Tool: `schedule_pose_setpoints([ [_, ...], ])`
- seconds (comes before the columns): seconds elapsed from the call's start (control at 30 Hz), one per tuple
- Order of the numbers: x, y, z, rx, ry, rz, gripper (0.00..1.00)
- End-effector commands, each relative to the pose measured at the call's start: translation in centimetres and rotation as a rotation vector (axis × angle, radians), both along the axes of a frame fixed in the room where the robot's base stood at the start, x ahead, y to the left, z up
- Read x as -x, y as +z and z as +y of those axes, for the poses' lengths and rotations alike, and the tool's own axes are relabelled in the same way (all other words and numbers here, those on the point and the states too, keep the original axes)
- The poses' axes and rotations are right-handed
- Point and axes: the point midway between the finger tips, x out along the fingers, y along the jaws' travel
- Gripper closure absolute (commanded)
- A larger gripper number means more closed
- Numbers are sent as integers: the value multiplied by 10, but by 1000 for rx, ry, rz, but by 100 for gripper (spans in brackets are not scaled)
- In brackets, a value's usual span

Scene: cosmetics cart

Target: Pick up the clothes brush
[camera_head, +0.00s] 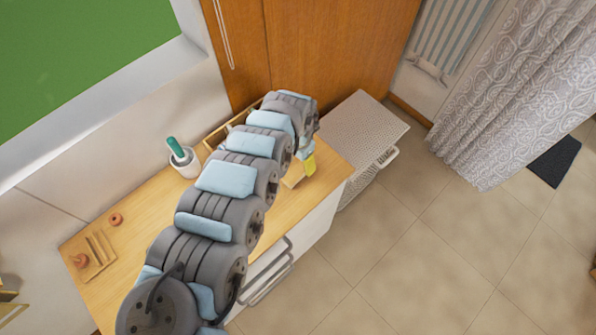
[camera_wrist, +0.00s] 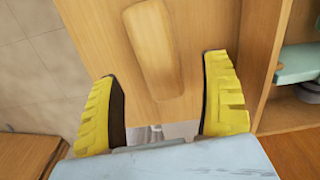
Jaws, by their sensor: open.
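A long wooden piece with rounded edges, which looks like the clothes brush (camera_wrist: 152,45), lies on a light wooden surface in the wrist view. My gripper (camera_wrist: 162,68) is open, with one yellow finger on each side of the brush's near end and a visible gap to both. I cannot tell how high the fingertips are above the surface.
The wooden cart top (camera_head: 322,190) also holds a white cup (camera_head: 186,164) with a green-handled item and a small wooden rack (camera_head: 95,255). A white woven basket (camera_head: 362,130) stands beyond the right end. A wooden compartment (camera_wrist: 265,62) is at the right in the wrist view.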

Motion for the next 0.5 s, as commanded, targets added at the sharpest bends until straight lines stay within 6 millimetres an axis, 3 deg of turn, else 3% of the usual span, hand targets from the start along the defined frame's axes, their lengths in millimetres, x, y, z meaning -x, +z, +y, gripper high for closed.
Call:
schedule_pose_setpoints([
  [0.5,4,-33,-1,2,-1,3,21],
])
